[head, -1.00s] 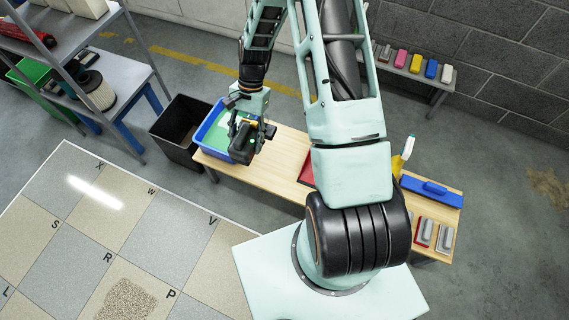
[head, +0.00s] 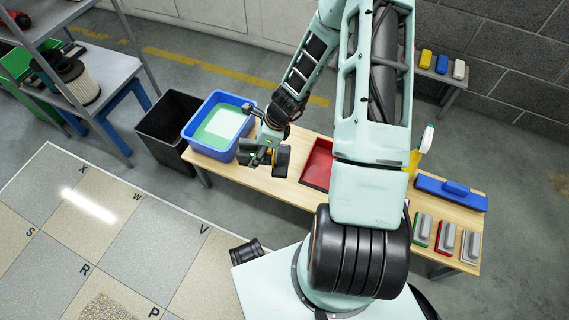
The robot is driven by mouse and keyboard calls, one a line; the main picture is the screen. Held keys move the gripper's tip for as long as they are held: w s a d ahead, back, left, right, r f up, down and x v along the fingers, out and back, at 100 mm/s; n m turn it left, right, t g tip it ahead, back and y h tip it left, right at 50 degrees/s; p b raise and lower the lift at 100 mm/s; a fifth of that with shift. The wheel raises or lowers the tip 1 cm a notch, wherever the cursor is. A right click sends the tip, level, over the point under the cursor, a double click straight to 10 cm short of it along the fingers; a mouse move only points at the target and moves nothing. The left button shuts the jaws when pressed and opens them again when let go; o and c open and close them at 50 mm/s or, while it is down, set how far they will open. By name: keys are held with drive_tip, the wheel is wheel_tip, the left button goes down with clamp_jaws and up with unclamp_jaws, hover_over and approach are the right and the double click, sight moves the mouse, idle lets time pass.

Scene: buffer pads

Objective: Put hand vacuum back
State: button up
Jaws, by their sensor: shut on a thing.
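My gripper (head: 264,153) is over the wooden bench, just right of the blue tub and left of the red tray. It is shut on a dark, blocky thing (head: 283,159), which I take to be the hand vacuum. The fingers and wrist hide part of it, so its full shape and the exact grip cannot be made out. It appears to be held above the bench top; the height is hard to judge.
The wooden bench (head: 240,175) carries a blue tub (head: 190,131), a red tray (head: 316,166), a yellow bottle (head: 414,162), a blue tool (head: 452,193) and several grey-handled pads. A black bin (head: 150,130) stands left of it. Metal shelves (head: 108,75) stand at far left.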

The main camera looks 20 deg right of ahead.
drive_tip(key=w+d+f+m+b, duration=0.1)
drive_tip(key=w+d+f+b, duration=0.1)
drive_tip(key=w+d+f, duration=0.1)
drive_tip(key=w+d+f+m+b, duration=0.1)
drive_tip(key=w+d+f+b, duration=0.1)
drive_tip(key=f, duration=0.4)
drive_tip(key=w+d+f+m+t+b, duration=0.1)
drive_tip(key=w+d+f, duration=0.3)
drive_tip(key=d+f, duration=0.1)
drive_tip(key=shift+w+d+f+h+b, duration=0.1)
drive_tip(key=shift+w+d+h+b, duration=0.3)
drive_tip(key=shift+w+d+f, duration=0.15)
drive_tip(key=shift+f, duration=0.1)
drive_tip(key=shift+f+b, duration=0.8)
drive_tip(key=shift+f, duration=0.65)
drive_tip(key=shift+f, duration=0.2)
drive_tip(key=o, duration=1.5)
drive_tip(key=shift+o, duration=0.2)
